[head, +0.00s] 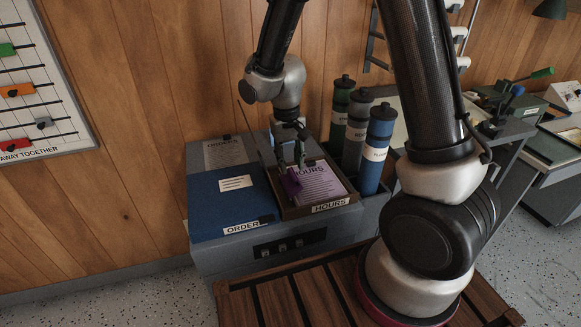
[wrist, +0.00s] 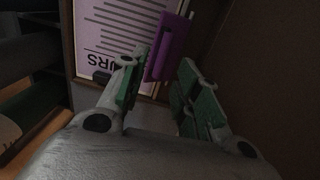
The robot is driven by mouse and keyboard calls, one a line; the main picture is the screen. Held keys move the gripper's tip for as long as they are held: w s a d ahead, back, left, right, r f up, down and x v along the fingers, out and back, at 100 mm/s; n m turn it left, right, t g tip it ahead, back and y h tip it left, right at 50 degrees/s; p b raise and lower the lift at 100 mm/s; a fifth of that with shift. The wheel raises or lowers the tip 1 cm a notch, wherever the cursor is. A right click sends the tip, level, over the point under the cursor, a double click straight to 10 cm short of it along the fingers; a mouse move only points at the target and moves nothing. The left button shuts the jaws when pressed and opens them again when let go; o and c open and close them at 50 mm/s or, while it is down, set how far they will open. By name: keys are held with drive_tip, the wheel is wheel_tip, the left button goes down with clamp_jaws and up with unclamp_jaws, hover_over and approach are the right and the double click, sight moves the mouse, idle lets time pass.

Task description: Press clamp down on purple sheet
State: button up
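A pale purple sheet (head: 320,180) with printed lines lies in the brown tray labelled HOURS (head: 331,206). It also shows in the wrist view (wrist: 112,35). A darker purple clamp (head: 291,184) is at the sheet's left side in the head view. In the wrist view the clamp (wrist: 168,45) stands along the sheet's edge. My gripper (head: 290,164) points down over the clamp. In the wrist view its green-padded fingers (wrist: 164,70) are apart, with the clamp's near end between or just beyond their tips. Contact with the clamp cannot be told.
A blue ORDER tray (head: 233,203) sits to the left and a grey tray (head: 225,152) behind it. Several labelled cylinders (head: 376,150) stand close to the right. A slatted wooden surface (head: 290,300) is in front. A wall board (head: 35,90) hangs at left.

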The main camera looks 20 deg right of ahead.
sight(289, 181)
drive_tip(key=shift+d+f, duration=0.1)
drive_tip(key=shift+f, duration=1.25)
clamp_jaws()
